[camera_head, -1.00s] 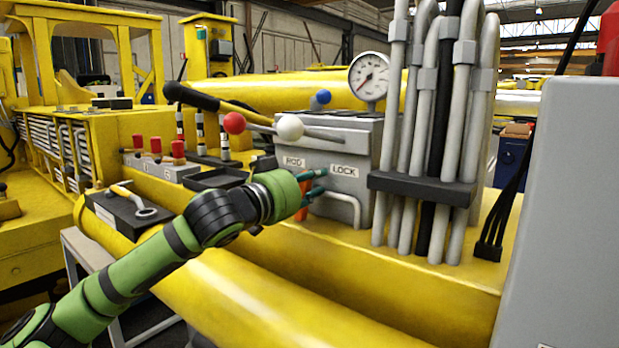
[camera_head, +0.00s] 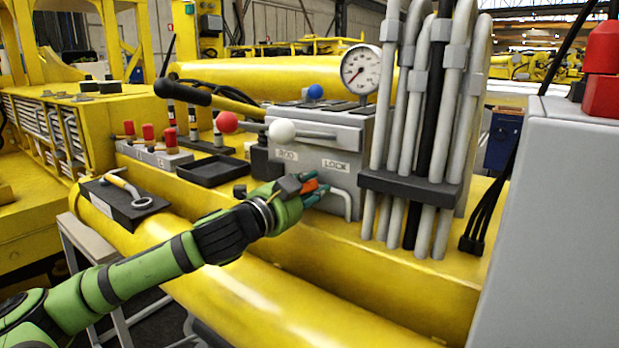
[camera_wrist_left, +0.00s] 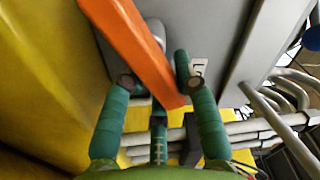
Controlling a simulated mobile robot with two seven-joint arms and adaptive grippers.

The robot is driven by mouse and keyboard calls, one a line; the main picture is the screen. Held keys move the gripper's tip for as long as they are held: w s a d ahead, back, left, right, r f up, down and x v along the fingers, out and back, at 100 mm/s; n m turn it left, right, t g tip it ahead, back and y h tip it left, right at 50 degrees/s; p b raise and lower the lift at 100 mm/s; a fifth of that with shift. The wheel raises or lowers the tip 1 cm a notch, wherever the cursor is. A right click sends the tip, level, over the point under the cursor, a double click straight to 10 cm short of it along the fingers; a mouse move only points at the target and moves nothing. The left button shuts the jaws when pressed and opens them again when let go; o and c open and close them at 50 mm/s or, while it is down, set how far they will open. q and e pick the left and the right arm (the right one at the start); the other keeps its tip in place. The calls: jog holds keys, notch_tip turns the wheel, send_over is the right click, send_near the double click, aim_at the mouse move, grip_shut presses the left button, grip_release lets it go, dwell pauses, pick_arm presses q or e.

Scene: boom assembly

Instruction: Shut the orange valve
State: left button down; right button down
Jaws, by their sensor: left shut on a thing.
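The orange valve handle (camera_head: 309,186) is at the front of the grey control box (camera_head: 350,140), below its label reading LOCK. My left gripper (camera_head: 311,193) reaches it from the left and is shut on it. In the head view the fingers hide part of the handle. My right gripper is not in view.
A bent grey pipe (camera_head: 345,200) leaves the box just right of the gripper. Upright grey hoses (camera_head: 415,140) stand further right. Levers with red (camera_head: 228,122) and white (camera_head: 281,131) knobs are above. A black tray (camera_head: 212,171) and a wrench (camera_head: 125,186) lie left.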

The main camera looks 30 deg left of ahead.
pick_arm(q)
jog(key=m+p, duration=0.1)
jog(key=m, duration=0.1)
jog(key=f+m, duration=0.1)
jog(key=m, duration=0.2)
jog(key=shift+f+p, duration=0.1)
jog(key=shift+p, duration=0.3)
jog(key=shift+m, duration=0.3)
jog(key=c, duration=0.9)
grip_release()
jog(key=shift+c, duration=0.2)
jog(key=shift+f, duration=0.1)
jog(key=shift+s, duration=0.1)
jog(key=shift+s+a+f, duration=0.1)
jog(key=shift+s+a, duration=0.05)
jog(key=shift+s, duration=0.5)
jog(key=s, duration=0.6)
jog(key=shift+a, duration=0.15)
